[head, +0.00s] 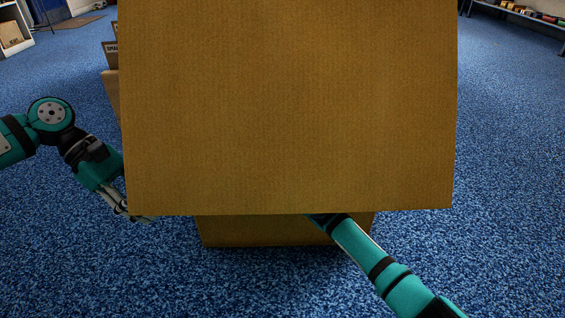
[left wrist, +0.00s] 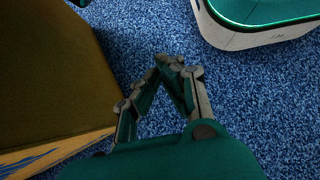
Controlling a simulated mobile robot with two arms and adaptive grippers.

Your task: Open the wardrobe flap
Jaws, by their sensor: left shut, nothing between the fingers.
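A large brown cardboard panel, the wardrobe flap (head: 288,105), fills the middle of the head view and stands out toward me. Below its bottom edge shows the lower part of the wardrobe carton (head: 270,232). My left gripper (head: 143,219) is beside the flap's lower left corner, low over the carpet. In the left wrist view its fingertips (left wrist: 170,64) meet and hold nothing. Brown cardboard (left wrist: 45,70) stands to their left, apart from them. My right arm reaches in under the flap's bottom edge, and its gripper is hidden behind the flap.
Smaller cartons (head: 111,75) stand behind the flap on the left. A white shelf (head: 14,30) is at the far left, and a low shelf with goods (head: 520,12) at the far right. The blue carpet (head: 510,180) is clear on both sides.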

